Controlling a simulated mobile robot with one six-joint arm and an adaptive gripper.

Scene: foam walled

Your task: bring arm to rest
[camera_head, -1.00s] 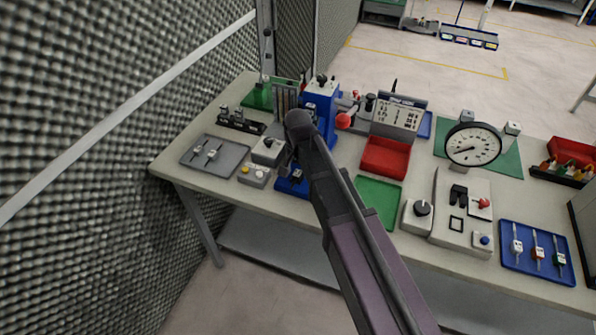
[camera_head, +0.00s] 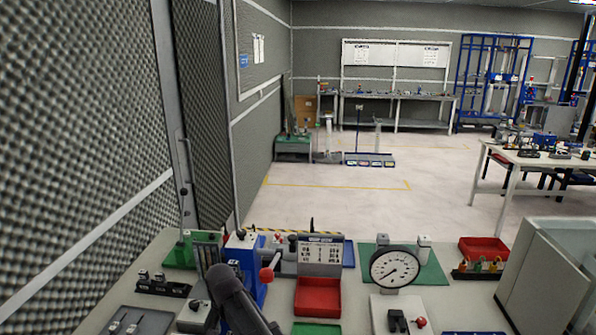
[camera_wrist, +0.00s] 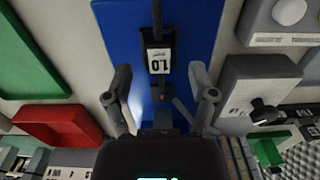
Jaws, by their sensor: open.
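My gripper (camera_wrist: 162,90) is open in the wrist view, with its two fingers spread to either side. Between and beyond the fingers is a blue stand (camera_wrist: 190,20) carrying a small black block with a white label (camera_wrist: 161,61) reading 1.0. I cannot tell how far the fingers are from it, and nothing appears held. In the head view my arm (camera_head: 238,300) rises from the bottom edge, in front of the blue press-like device (camera_head: 245,262) with a red knob. My gripper cannot be made out there.
The bench also holds a red tray (camera_head: 317,297), a dial gauge (camera_head: 394,267), a grey tray (camera_head: 135,322) and a large pale box (camera_head: 550,280) at right. A foam wall (camera_head: 75,130) stands close on the left. Open floor (camera_head: 400,195) lies behind the bench.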

